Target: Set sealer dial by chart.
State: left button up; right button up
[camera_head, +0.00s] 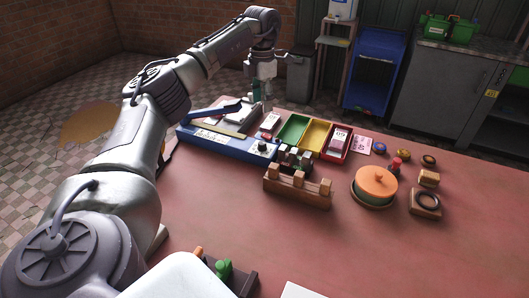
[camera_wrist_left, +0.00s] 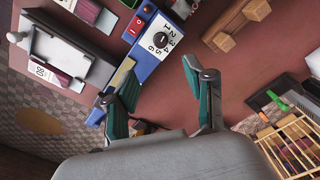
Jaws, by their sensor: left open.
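The sealer (camera_head: 225,145) is a long blue unit with a raised blue lever on the table's far left.
Green (camera_head: 293,130), yellow (camera_head: 315,135) and red (camera_head: 337,145) trays stand beside the sealer. A wooden rack (camera_head: 297,190) stands in front of the dial. An orange-lidded round pot (camera_head: 375,183) is to the right. The table's front right is clear.

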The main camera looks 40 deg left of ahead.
aim_at(262, 142)
pick_arm(q)
notch_tip(262, 142, down, 15)
jog(key=shift+s+r+p, duration=0.1)
jog(key=shift+p, duration=0.6)
pick_arm(e)
jog(key=shift+s+a+r, duration=0.15)
jog(key=shift+s+r, duration=0.05)
jog(key=shift+s, duration=0.05)
pick_arm(q)
grip_shut()
